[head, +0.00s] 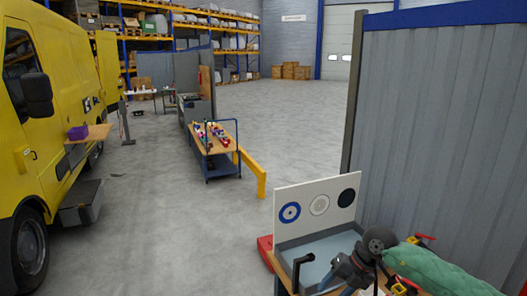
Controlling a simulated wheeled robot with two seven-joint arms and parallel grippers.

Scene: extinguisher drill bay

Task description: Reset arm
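A dark grey and black jointed arm part (380,240) shows at the lower right, over a workbench. It looks like part of my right arm, with my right gripper (340,272) low over a pale blue tray (318,248). The fingers are too small and overlapped to tell open from shut, and I see nothing clearly held. A black bent piece (302,265) stands at the tray's left front; I cannot tell what it belongs to. My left gripper is not in view.
A white board with round targets (318,203) stands behind the tray. A green padded object (440,270) and red-handled clamps (424,237) lie right, near a grey partition (440,130). A cart (222,160), yellow post (252,174) and yellow van (60,130) stand left. The middle floor is clear.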

